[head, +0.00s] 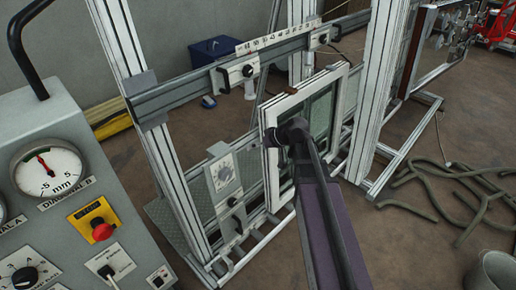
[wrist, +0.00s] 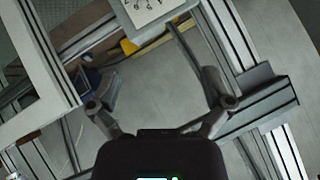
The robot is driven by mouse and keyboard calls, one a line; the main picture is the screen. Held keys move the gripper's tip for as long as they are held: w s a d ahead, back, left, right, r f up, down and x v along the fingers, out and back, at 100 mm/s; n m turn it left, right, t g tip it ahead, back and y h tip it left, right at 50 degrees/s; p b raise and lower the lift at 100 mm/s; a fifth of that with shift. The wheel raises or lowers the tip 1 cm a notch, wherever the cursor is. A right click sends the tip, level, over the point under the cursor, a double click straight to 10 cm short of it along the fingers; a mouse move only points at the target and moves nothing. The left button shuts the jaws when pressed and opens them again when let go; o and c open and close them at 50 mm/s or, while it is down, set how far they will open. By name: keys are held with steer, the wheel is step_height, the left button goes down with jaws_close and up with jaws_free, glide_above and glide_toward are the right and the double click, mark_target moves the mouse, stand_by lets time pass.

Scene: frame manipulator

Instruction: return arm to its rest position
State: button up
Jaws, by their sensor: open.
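My arm (head: 318,205) reaches forward from the bottom of the head view. Its dark end overlaps the white window frame (head: 271,178), which stands upright in the metal rig. I cannot tell from this view whether the arm touches the frame, and the fingers are not clear there. In the wrist view my gripper (wrist: 158,82) has its two fingers spread wide with nothing between them. A white frame corner (wrist: 68,92) shows at the left of that view, apart from the fingers.
The metal rig (head: 376,85) has upright posts and a horizontal rail (head: 190,90) close around the arm. A control console (head: 60,130) with a gauge and a red button stands at left. Bent grey hoses (head: 430,190) and a bucket (head: 493,272) lie at right.

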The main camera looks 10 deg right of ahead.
stand_by(0.3)
steer(key=s+d+f+m+g+h+b, duration=0.1)
steer(key=s+f+h, duration=0.3)
steer(key=s, duration=0.4)
steer(key=s+d+f+m+g+h+b, duration=0.2)
steer(key=s+d+f+m+g+h, duration=0.1)
steer(key=s, duration=0.5)
step_height(320, 180, down, 2)
steer(key=shift+d+g+h, duration=0.4)
steer(key=shift+d, duration=0.05)
steer(key=shift+w, duration=0.1)
stand_by(0.8)
